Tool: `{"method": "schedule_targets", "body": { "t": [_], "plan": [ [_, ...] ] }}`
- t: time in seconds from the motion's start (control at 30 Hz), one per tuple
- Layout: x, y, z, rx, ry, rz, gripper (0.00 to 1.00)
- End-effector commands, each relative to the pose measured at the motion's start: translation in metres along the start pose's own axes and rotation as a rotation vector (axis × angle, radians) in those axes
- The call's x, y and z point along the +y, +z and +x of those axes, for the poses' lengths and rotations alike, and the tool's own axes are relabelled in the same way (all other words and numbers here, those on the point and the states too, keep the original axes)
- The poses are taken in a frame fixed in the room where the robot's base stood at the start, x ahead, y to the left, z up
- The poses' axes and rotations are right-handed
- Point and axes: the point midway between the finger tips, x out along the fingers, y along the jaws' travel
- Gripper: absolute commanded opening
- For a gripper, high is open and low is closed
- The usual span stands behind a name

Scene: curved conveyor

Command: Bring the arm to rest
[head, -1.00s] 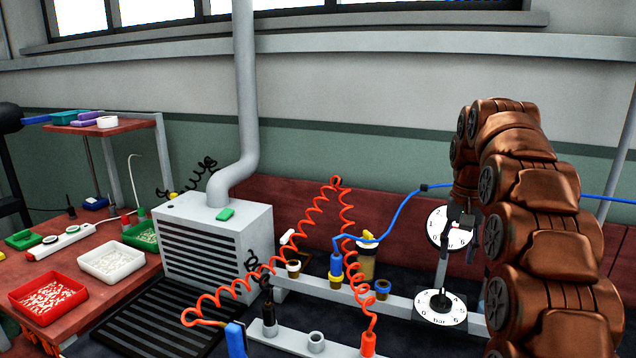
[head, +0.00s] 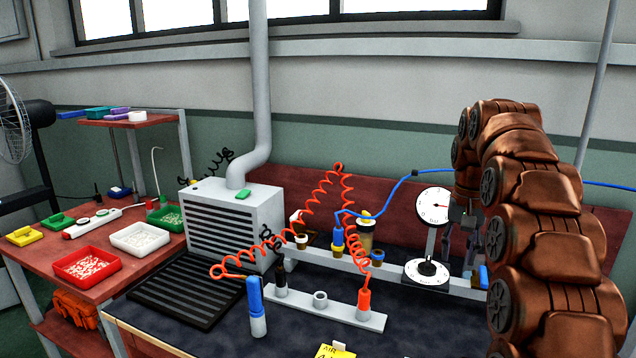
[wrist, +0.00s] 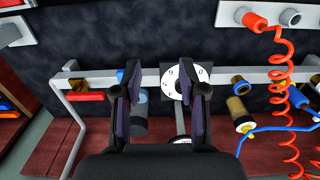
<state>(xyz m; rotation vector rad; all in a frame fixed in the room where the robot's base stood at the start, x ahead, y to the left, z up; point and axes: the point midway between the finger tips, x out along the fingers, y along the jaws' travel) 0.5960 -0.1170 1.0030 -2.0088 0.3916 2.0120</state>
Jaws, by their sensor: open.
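My copper-coloured arm (head: 545,220) curves up on the right of the head view and bends over at its top. My gripper (head: 468,228) hangs down from it, small and partly hidden, just right of a white round dial (head: 434,206). In the wrist view my gripper (wrist: 163,85) is open, with its two dark fingers apart and nothing held between them. Beyond the fingers, the wrist view shows a rail (wrist: 226,76) and a white dial (wrist: 186,80). I cannot tell how far the fingers are from these.
A workbench carries a lower white dial (head: 427,272), coiled red hoses (head: 306,211), a blue hose (head: 386,196) and a grey vented box (head: 226,230). A side table at left holds red (head: 87,266) and white (head: 140,238) trays. A fan (head: 20,120) stands far left.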

Motion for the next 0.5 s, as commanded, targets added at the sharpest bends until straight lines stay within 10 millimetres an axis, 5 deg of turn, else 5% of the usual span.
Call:
{"method": "schedule_targets", "body": {
  "t": [0.5],
  "plan": [
    [0.001,0.041,0.002,-0.027,0.004,-0.041,0.42]
  ]
}}
